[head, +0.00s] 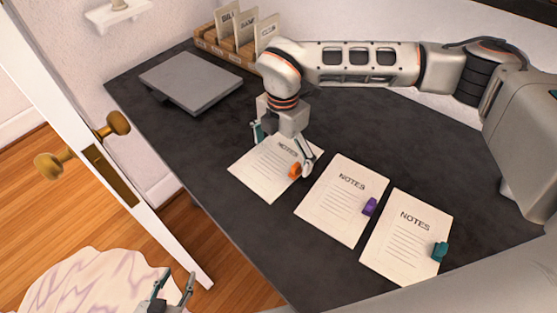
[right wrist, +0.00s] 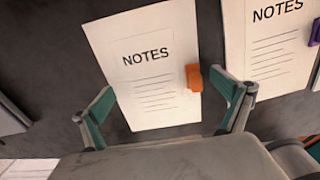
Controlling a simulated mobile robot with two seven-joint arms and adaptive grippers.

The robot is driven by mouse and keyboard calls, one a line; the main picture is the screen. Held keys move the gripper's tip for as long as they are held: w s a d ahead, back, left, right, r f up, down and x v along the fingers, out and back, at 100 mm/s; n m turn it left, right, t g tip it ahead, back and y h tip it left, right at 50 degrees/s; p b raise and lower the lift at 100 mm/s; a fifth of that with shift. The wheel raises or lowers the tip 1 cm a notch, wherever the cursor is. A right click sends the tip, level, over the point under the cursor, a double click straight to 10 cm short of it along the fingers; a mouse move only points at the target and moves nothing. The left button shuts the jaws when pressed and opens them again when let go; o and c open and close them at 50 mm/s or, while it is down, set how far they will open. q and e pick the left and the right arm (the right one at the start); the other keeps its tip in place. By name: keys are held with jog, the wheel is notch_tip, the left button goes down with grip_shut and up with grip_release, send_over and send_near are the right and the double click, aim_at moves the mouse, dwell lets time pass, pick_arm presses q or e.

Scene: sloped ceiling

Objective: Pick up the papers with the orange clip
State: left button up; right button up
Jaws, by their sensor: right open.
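The papers with the orange clip (head: 262,175) lie flat on the dark desk, leftmost of three note sheets in the head view. The papers also show in the right wrist view (right wrist: 150,60), with the orange clip (right wrist: 193,77) on their right edge. My right gripper (head: 281,152) is over these papers, open, its fingers spread on either side of them. In the right wrist view its fingertips (right wrist: 165,100) have the lower part of the papers between them; nothing is held. My left gripper (head: 172,290) is at the bottom of the head view, low by the door, apart from the papers.
Papers with a purple clip (head: 340,205) and papers with a teal clip (head: 402,245) lie to the right on the desk (head: 210,150). A closed grey laptop (head: 190,80) and a file organizer (head: 225,48) stand at the back left. A white door (head: 150,215) is at left.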

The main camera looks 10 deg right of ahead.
aim_at(282, 161)
jog(key=shift+s, duration=0.1)
jog(key=c, duration=2.2)
grip_shut()
jog(key=shift+f, duration=0.2)
jog(key=shift+r, duration=0.5)
notch_tip(282, 161, up, 20)
jog(key=p, duration=0.1)
jog(key=shift+f, duration=0.2)
